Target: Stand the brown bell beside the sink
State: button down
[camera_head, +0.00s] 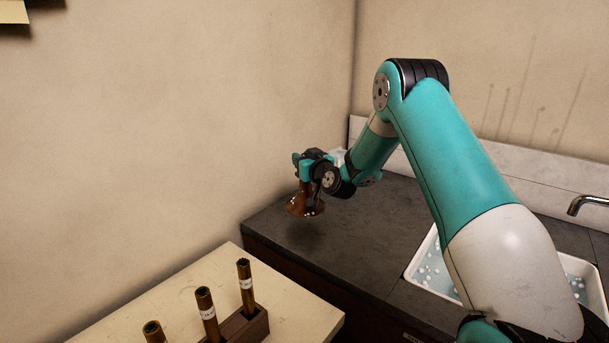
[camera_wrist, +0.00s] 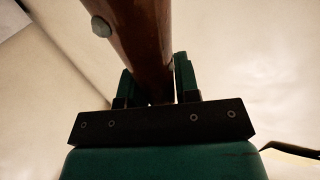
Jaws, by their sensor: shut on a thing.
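The brown bell (camera_head: 305,206) hangs below my gripper (camera_head: 304,168) in the head view, its wide mouth facing down. It appears to be a little above the dark counter (camera_head: 340,240), with a dark shadow on the counter under it. In the wrist view, the bell's brown stem (camera_wrist: 145,45) runs up between the two fingers of my gripper (camera_wrist: 160,82), which are shut on it. The white sink (camera_head: 425,264) is set in the counter to the right, partly hidden by my arm, with bubbly water in it.
A pale table (camera_head: 165,295) at the front left carries a wooden rack (camera_head: 250,328) with several brass tubes (camera_head: 207,314). Walls close off the counter at the left and back. A tap (camera_head: 588,202) rises behind the sink. The counter between bell and sink looks clear.

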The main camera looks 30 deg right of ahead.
jog(key=shift+f+p, duration=0.3)
jog(key=shift+f, duration=2.65)
jog(key=c, duration=0.8)
grip_release()
jog(key=shift+c, duration=0.2)
